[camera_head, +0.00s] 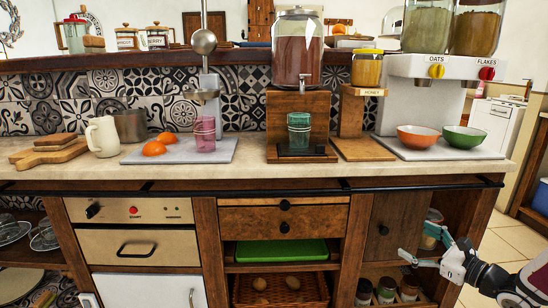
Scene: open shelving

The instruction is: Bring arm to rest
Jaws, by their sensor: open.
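My gripper (414,240) is at the lower right, in front of the cabinet below the counter. My arm comes in from the lower right corner. The gripper is below the counter edge, near the open shelf with a jar (432,229). Whether the fingers touch the cabinet cannot be told.
The counter (258,168) holds a juice dispenser (297,48), an orange bowl (418,138), a green bowl (464,139) and a white jug (103,137). Lower shelves hold a green tray (281,251) and a basket (281,290). Tiled floor (500,246) is open at right.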

